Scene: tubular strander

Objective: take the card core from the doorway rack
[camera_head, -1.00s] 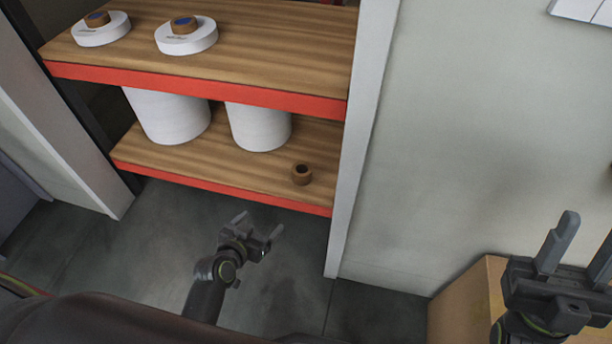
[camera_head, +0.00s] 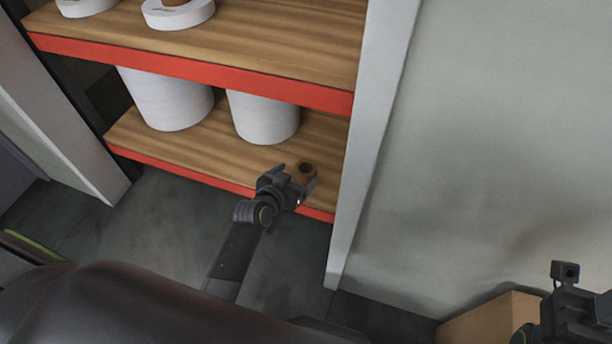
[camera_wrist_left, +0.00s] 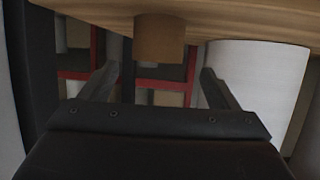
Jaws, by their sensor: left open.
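The card core (camera_head: 304,171), a short brown tube, stands near the front right of the lower shelf of the doorway rack (camera_head: 200,150). My left gripper (camera_head: 295,180) is open at the shelf's front edge, with its fingers around or just in front of the core. In the left wrist view the picture is upside down, and the core (camera_wrist_left: 160,38) shows centred between the two fingers (camera_wrist_left: 158,75). I cannot tell how deep it sits between them. My right gripper (camera_head: 568,285) is at the lower right, partly cut off, away from the rack.
Two white drums (camera_head: 168,98) (camera_head: 263,117) stand behind and left of the core. The upper shelf (camera_head: 250,50) with its red edge overhangs them and carries white discs (camera_head: 178,12). A white post (camera_head: 368,150) closes the right side. A cardboard box (camera_head: 490,320) stands lower right.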

